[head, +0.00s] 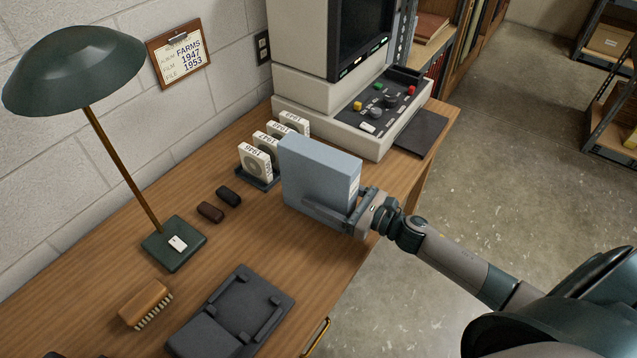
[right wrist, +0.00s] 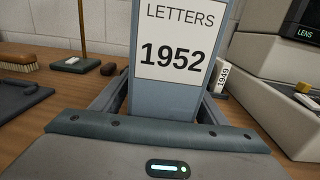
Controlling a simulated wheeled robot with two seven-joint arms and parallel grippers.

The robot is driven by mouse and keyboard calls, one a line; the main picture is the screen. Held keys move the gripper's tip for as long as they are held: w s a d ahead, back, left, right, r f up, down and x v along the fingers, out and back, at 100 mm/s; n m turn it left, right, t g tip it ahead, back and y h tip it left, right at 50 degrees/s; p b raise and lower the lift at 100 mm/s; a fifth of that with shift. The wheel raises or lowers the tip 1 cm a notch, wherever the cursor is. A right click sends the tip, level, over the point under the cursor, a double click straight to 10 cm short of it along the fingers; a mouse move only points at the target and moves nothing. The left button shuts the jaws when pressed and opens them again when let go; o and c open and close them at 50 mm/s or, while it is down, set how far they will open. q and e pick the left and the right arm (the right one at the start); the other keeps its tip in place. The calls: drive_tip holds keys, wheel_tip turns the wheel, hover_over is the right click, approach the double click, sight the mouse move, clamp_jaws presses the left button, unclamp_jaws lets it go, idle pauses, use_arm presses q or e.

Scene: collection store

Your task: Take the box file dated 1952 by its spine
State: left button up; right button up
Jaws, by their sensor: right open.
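A blue-grey box file (head: 318,172) stands upright on the wooden desk in the head view. In the right wrist view its spine (right wrist: 172,100) faces me, with a white label reading LETTERS 1952. My right gripper (head: 337,212) is at the spine end of the file, low down. Its fingers are open and reach along both sides of the file; one finger shows along the near side in the head view. I cannot tell whether either finger touches it. My left gripper is not in view.
White reel boxes (head: 256,163) stand in a dark rack behind the file. A film reader (head: 350,110) stands at the back right. A green lamp (head: 174,243), a brush (head: 146,303) and a dark cradle (head: 232,312) occupy the left and front of the desk.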

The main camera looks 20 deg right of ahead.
drive_tip(key=c, duration=1.5)
drive_tip(key=shift+r, duration=0.2)
drive_tip(key=shift+c, duration=0.2)
wheel_tip(320, 180, up, 10)
drive_tip(key=shift+f, duration=0.15)
